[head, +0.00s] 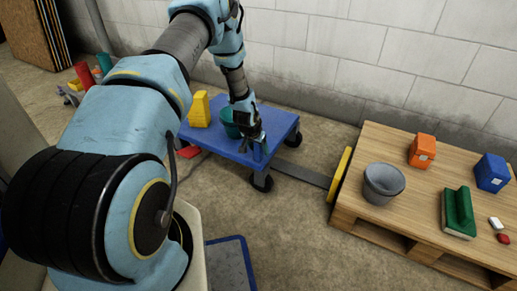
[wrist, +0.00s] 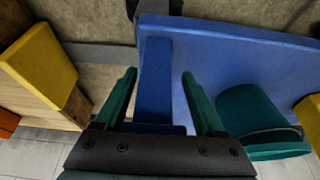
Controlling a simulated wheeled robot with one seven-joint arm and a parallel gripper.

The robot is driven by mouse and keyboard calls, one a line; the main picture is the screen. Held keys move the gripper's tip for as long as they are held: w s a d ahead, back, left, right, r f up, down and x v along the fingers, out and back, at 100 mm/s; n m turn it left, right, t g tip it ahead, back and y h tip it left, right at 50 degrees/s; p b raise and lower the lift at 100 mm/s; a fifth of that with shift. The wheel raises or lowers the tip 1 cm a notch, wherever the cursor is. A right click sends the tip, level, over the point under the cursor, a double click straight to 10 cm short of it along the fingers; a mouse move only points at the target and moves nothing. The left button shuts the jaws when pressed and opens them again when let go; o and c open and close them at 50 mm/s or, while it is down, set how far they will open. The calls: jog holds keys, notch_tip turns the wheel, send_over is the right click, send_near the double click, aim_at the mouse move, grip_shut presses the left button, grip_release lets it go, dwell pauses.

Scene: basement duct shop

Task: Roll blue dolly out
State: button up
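The blue dolly (head: 220,140) is a low flat platform on dark casters, standing by the wall. A teal bucket (head: 229,122) and a yellow block (head: 200,110) stand on it. A blue upright bar (head: 264,147) shows at its right edge, just by my gripper (head: 250,143). In the wrist view the blue bar (wrist: 155,82) lies between the two teal fingers of my gripper (wrist: 159,74). The fingers are apart, with a gap showing on each side of the bar. The dolly deck (wrist: 245,65) and the bucket (wrist: 250,115) are right of the fingers.
A grey strip (head: 302,174) runs along the floor from the dolly to a yellow plate (head: 339,175) at the wooden pallet (head: 385,145). The pallet holds a grey bucket (head: 383,184) and several blocks. A blue-edged mat (head: 228,265) lies in front; concrete floor (head: 280,225) is open between.

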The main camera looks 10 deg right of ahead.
jog(key=p+v, duration=0.3)
jog(key=v, duration=0.7)
jog(key=shift+a+r, duration=0.15)
jog(key=shift+r, duration=0.2)
jog(key=shift+s, duration=0.15)
jog(key=s+a+r+n+y, duration=0.1)
jog(key=s+a+r+n, duration=0.15)
jog(key=a+r, duration=0.55)
jog(key=s+a+r+n+y, duration=0.1)
jog(key=s+a+r, duration=0.2)
jog(key=a+r, duration=0.45)
jog(key=s+a+r+n+g, duration=0.2)
jog(key=s+a+r+n, duration=0.35)
jog(key=s+r, duration=0.75)
notch_tip(320, 180, up, 31)
jog(key=a+m+p, duration=0.1)
jog(key=p, duration=3.2)
jog(key=shift+s+a+m+y, duration=0.3)
jog(key=shift+s+a+y, duration=0.1)
jog(key=shift+s, duration=0.1)
